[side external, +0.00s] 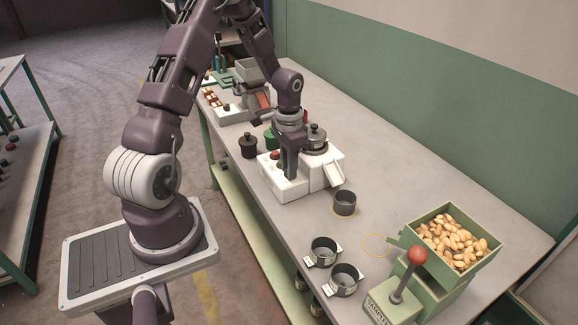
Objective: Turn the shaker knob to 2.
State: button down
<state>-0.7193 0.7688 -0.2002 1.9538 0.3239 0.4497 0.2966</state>
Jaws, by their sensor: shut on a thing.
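My gripper (290,172) points straight down over the front part of a white machine (290,190) in the middle of the bench. Its fingers are shut at the machine's top, where they hide the shaker knob between them. The knob's pointer and any number marks cannot be read in this view. The white machine carries a round metal pot with a lid (317,135) and a chute (334,175) sloping down at its right. A small red button (275,154) shows just left of my fingers.
A grey cup (344,203) stands right of the chute. Two handled cups (323,250) stand near the front edge. A green hopper of nuts (452,272) with a red-balled lever (417,254) is at the right. A black lidded jar (249,146) stands left. The bench's back right is clear.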

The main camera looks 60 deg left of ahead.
jog(key=c, duration=1.2)
grip_release()
notch_tip(320, 180, up, 7)
jog(key=shift+f, duration=0.1)
jog(key=shift+d+r, duration=0.1)
jog(key=shift+r, duration=0.2)
jog(key=s+d+r+t+y, duration=0.1)
jog(key=s+d+r, duration=0.2)
jog(key=d+r, duration=0.45)
jog(key=s+d+r+t+y, duration=0.1)
jog(key=s+d+r+t, duration=0.1)
jog(key=s+d+r, duration=0.35)
jog(key=s+d+r+t+h, duration=0.2)
jog(key=s+d+r, duration=0.3)
jog(key=s+d, duration=0.2)
jog(key=s, duration=0.2)
jog(key=shift+s+d+r+t, duration=0.3)
jog(key=shift+s+d, duration=0.05)
